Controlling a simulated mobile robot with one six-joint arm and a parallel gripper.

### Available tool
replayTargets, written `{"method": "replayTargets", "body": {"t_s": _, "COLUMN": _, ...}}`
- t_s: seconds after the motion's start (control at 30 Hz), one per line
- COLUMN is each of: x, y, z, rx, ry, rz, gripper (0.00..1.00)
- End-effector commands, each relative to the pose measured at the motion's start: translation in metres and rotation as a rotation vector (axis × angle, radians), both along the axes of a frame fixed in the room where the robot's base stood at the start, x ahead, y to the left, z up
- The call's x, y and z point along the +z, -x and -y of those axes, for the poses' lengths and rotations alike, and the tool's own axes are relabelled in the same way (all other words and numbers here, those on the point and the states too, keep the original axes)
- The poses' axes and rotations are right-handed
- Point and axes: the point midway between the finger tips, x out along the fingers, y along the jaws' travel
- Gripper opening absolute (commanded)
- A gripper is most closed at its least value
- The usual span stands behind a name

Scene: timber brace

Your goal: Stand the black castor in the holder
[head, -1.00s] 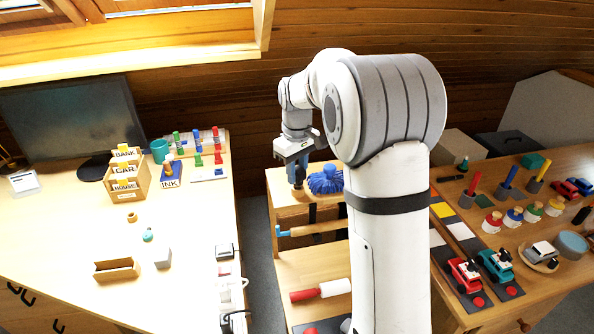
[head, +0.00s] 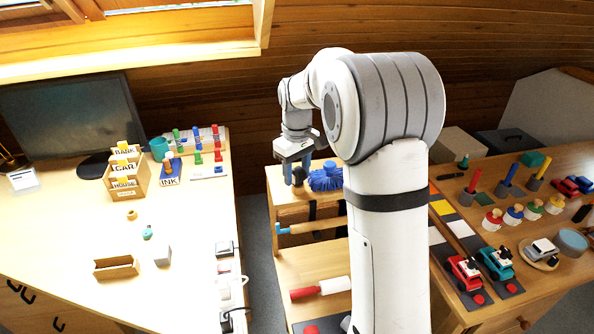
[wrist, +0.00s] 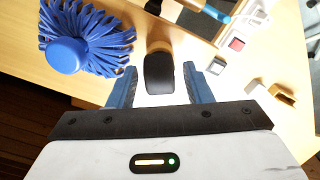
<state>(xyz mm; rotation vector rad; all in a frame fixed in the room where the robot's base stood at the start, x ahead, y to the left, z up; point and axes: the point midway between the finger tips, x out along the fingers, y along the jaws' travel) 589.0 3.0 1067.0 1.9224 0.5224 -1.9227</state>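In the wrist view a black, rounded object (wrist: 158,74) with a grey rim, seemingly the castor, lies in line between the two blue fingers of my gripper (wrist: 161,88). A gap shows between each finger and the black object, so my gripper looks open around or above it. I cannot tell its exact height over the object. I cannot tell which thing is the holder.
A blue frilled brush head (wrist: 67,55) sits close to the left finger; it also shows in the head view (head: 326,178). A blue-handled tool (head: 312,226) lies on the stand's lower part. The desk (head: 70,230) is at left, and a crowded table (head: 545,290) is at right.

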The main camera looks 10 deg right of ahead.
Motion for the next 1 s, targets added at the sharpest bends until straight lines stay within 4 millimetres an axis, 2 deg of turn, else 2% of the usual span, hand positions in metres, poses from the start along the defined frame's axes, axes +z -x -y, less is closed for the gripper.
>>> {"method": "replayTargets", "body": {"t_s": 0.37, "x": 0.005, "y": -0.001, "z": 0.000, "rx": 0.000, "ry": 0.000, "rz": 0.002, "gripper": 0.51}}
{"method": "replayTargets", "body": {"t_s": 0.73, "x": 0.063, "y": -0.001, "z": 0.000, "rx": 0.000, "ry": 0.000, "rz": 0.004, "gripper": 0.51}}
{"method": "replayTargets", "body": {"t_s": 0.87, "x": 0.075, "y": -0.001, "z": 0.000, "rx": 0.000, "ry": 0.000, "rz": 0.002, "gripper": 0.51}}
{"method": "replayTargets", "body": {"t_s": 1.0, "x": 0.078, "y": 0.000, "z": 0.000, "rx": 0.000, "ry": 0.000, "rz": 0.000, "gripper": 0.51}}
